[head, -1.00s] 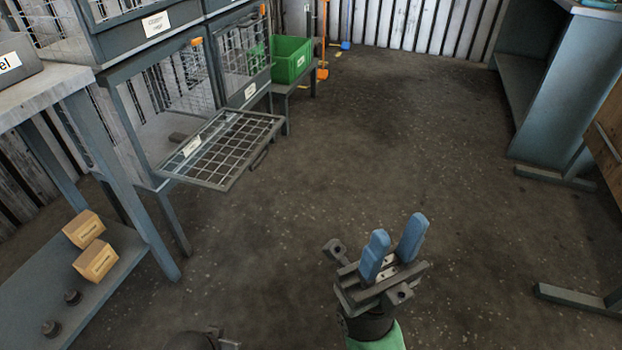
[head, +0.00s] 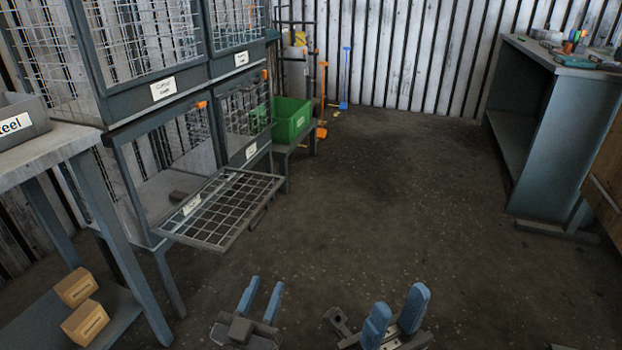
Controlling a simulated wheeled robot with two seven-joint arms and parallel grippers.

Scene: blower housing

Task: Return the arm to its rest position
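My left gripper (head: 262,300) is at the bottom of the head view, left of centre. Its two blue fingers stand apart with nothing between them. My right gripper (head: 396,312) is beside it to the right, also low in the view. Its two blue fingers are spread and empty. Both grippers are over bare floor, and neither touches anything that I can see. Most of both arms is below the picture edge.
A wire cage's mesh door (head: 222,208) is folded down and juts into the room at left. A table (head: 50,150) stands left, with boxes (head: 84,322) on its lower shelf. A green bin (head: 290,120) and workbench (head: 540,120) stand further back. The middle floor is clear.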

